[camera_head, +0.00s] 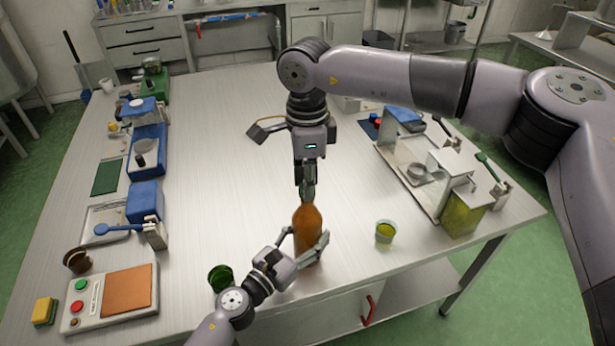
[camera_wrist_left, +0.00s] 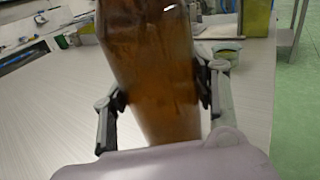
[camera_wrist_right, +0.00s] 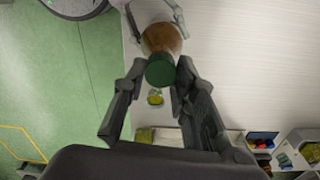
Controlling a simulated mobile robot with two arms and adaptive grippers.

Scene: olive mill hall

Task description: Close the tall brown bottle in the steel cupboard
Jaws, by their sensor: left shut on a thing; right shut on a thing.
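The tall brown bottle (camera_head: 307,228) is upright near the table's front edge, its body also filling the middle of the left wrist view (camera_wrist_left: 150,60). My left gripper (camera_head: 306,240) is shut around the bottle's body, one finger on each side. My right gripper (camera_head: 308,192) points down over the bottle's top and is shut on a green cap (camera_wrist_right: 160,70). The cap is in line with the bottle; whether it is seated on the neck or just above it I cannot tell. My right fingers hide the neck in the head view.
A glass of yellow-green liquid (camera_head: 385,232) stands right of the bottle; a green glass (camera_head: 221,277) stands left, close to my left arm. A button panel (camera_head: 110,298) lies front left. A red handle (camera_head: 368,311) shows below the table edge. The table's middle is clear.

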